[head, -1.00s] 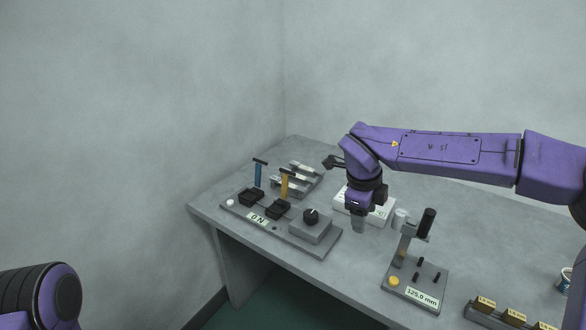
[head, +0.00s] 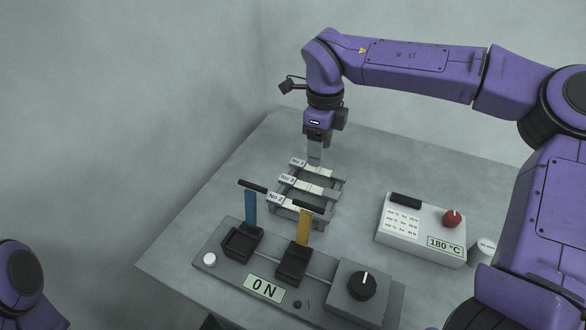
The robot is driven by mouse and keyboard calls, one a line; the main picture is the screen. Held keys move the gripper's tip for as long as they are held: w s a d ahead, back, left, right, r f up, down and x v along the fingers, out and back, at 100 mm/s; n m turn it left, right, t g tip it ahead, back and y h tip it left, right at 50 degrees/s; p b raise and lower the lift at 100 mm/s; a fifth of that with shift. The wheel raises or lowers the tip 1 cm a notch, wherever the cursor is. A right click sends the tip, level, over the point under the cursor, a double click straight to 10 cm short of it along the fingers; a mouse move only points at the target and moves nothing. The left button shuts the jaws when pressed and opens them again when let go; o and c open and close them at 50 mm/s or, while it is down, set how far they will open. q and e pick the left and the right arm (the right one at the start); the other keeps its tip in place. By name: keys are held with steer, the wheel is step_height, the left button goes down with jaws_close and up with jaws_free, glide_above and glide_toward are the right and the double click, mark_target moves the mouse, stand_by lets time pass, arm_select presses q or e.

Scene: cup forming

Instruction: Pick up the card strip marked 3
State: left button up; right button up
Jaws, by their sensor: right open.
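The card strip marked No 3 (head: 289,181) lies across the grey rack (head: 336,196), in the middle between two other strips. The strip marked No 1 (head: 298,162) lies behind it and the strip marked No 2 (head: 276,197) in front. My right gripper (head: 315,161) points down at the far end of the rack, over or close to strip No 1, and is open. I cannot tell its exact height. Strip No 3 is clear of it, nearer to me. My left gripper is out of view; only part of that arm shows at lower left.
In front of the rack stands a tester with a blue post (head: 251,210), a yellow post (head: 303,230), a "0 N" display (head: 264,288) and a knob (head: 362,285). A white 180 °C box (head: 420,228) stands right, a white cup (head: 486,250) beside it.

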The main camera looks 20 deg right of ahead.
mark_target(321, 190)
steer(key=s+f, duration=0.2)
steer(key=f, duration=0.1)
steer(key=s+f, duration=0.1)
steer(key=f, duration=0.1)
steer(key=shift+s, duration=0.15)
steer(key=f, duration=0.2)
steer(key=w+f, duration=0.1)
steer(key=f, duration=0.2)
steer(key=shift+w, duration=0.1)
steer(key=shift+s+r, duration=0.1)
steer(key=shift+s, duration=0.2)
steer(key=shift+c, duration=0.6)
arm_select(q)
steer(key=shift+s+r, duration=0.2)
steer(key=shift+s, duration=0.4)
arm_select(e)
jaws_close()
